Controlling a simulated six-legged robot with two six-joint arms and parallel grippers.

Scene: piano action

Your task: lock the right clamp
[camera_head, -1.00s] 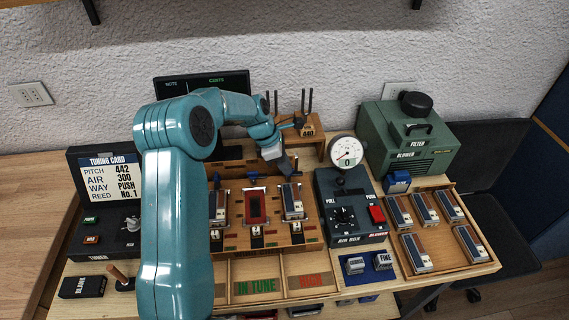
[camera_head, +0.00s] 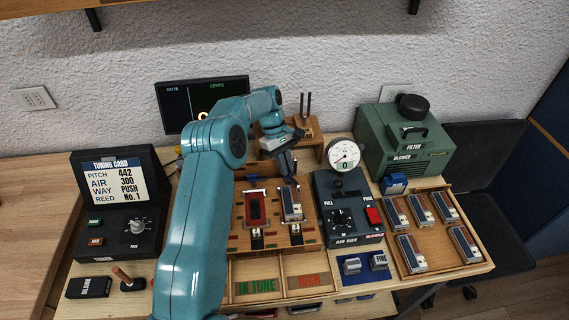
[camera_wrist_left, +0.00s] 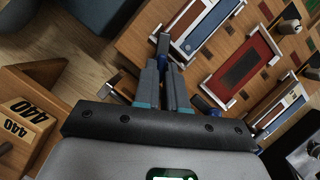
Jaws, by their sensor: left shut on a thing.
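My left gripper (camera_head: 289,166) reaches down at the far end of the wooden reed block, behind the right-hand bay. In the left wrist view its fingers (camera_wrist_left: 168,85) are close together, shut on the blue lever of the right clamp (camera_wrist_left: 163,42), which shows at their tips. In the head view the gripper hides that lever. The right bay holds a blue-and-white reed piece (camera_head: 291,203), also in the wrist view (camera_wrist_left: 205,25). Beside it is the red middle piece (camera_head: 255,208), with its own blue clamp lever (camera_wrist_left: 210,88). My right gripper is not in view.
A wooden stand with a tuning fork (camera_head: 304,115) is close behind the gripper. The air box (camera_head: 345,205) with its gauge (camera_head: 343,154) stands to the right. A tray of reed pieces (camera_head: 442,262) lies further right. My left arm hides the block's left part.

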